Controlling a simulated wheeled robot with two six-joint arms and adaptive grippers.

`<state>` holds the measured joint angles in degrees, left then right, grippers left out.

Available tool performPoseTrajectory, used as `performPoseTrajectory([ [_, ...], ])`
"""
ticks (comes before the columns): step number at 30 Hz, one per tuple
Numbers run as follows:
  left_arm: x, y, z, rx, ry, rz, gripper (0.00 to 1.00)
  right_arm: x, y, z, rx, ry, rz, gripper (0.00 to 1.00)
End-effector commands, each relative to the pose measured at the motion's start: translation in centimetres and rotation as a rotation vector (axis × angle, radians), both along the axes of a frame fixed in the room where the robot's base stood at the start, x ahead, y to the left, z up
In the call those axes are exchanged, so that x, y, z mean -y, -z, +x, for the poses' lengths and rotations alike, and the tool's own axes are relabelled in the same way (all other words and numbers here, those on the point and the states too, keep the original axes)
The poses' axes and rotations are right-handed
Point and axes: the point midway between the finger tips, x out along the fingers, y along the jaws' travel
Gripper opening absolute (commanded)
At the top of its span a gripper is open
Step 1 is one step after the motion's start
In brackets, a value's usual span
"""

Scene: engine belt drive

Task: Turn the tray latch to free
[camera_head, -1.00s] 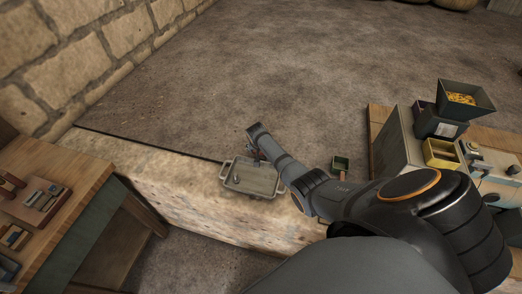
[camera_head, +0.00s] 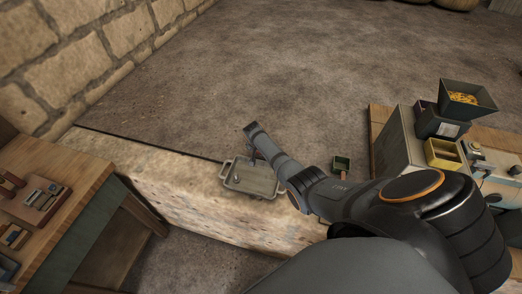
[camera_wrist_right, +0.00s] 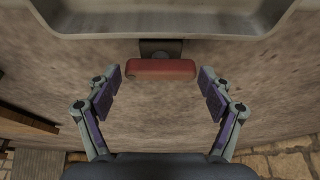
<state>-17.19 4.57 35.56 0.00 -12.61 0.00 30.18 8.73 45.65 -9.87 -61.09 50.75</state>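The grey tray (camera_head: 250,180) with side handles lies on the stone ledge in the head view. Its rim (camera_wrist_right: 160,30) fills the top of the right wrist view. The tray latch is a red bar (camera_wrist_right: 161,69) on a dark mount just below the tray's near edge. It lies crosswise in the wrist view. My right gripper (camera_wrist_right: 161,88) is open, with one finger on each side of the red bar and visible gaps to both ends. In the head view my right arm hides most of the gripper. My left gripper is not in view.
The stone ledge (camera_head: 200,205) runs under the tray. A wooden bench (camera_head: 75,185) with small tools stands at the left. A machine with a hopper (camera_head: 465,97) and a yellow bin (camera_head: 441,154) stand at the right.

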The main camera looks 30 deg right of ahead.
Motion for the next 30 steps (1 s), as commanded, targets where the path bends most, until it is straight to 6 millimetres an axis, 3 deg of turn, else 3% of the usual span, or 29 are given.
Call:
performPoseTrajectory([
  [3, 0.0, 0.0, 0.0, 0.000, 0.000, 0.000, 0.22, 0.0, -0.1, 0.1, 0.001, -0.001, 0.000, 0.98],
  [17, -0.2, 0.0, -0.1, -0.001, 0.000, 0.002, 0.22, -0.2, -0.9, 0.0, 0.005, -0.003, -0.003, 0.98],
  [30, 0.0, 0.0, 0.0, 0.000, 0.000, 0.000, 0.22, -2.8, -8.8, -2.2, 0.005, -0.002, -0.001, 0.98],
])
